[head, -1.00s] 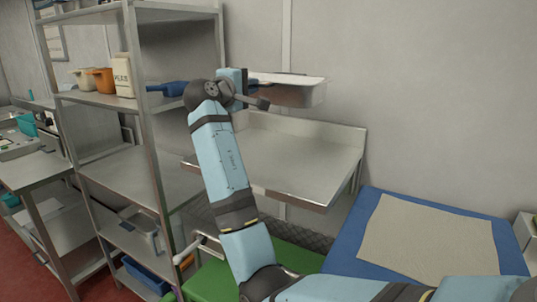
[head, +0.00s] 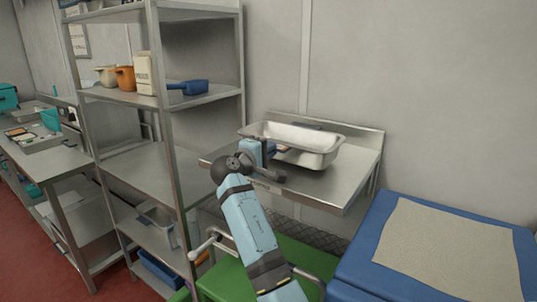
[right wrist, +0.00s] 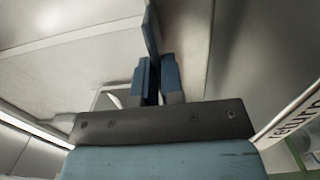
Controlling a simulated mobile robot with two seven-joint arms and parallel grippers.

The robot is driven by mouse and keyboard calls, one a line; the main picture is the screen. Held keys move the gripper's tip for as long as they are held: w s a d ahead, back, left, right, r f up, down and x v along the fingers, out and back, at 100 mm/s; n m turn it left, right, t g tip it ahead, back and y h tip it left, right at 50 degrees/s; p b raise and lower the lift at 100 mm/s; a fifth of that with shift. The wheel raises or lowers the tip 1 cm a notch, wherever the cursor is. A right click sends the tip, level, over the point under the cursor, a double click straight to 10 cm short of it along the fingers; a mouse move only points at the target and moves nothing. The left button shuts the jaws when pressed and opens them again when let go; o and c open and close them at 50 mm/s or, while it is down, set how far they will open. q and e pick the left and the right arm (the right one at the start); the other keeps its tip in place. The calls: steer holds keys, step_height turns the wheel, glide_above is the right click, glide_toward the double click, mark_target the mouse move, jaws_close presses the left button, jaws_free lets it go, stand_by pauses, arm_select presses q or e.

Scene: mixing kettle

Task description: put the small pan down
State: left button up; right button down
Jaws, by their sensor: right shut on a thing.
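The small pan (head: 318,159) is a shallow rectangular steel tray in the head view. It is level and over the steel wall shelf (head: 335,190). My right gripper (head: 274,149) is shut on the pan's near left side. In the right wrist view the blue fingers (right wrist: 158,82) pinch the pan's thin wall (right wrist: 151,32). I cannot tell whether the pan's bottom touches the shelf. The gripper and wrist hide part of its near side. My left gripper is not in view.
A steel rack (head: 165,130) stands close on the left, with a blue scoop (head: 188,88) and jugs on it. A green-topped cart (head: 235,282) and a blue block with a beige mat (head: 450,250) are below. The wall is right behind the shelf.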

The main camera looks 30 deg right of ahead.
steer(key=shift+f, duration=0.65)
steer(key=shift+f, duration=0.1)
steer(key=c, duration=1.2)
jaws_free()
steer(key=shift+f, duration=0.1)
steer(key=shift+c, duration=0.2)
steer(key=shift+r, duration=0.2)
steer(key=b+v, duration=0.1)
steer(key=v, duration=1.1)
steer(key=shift+a, duration=0.1)
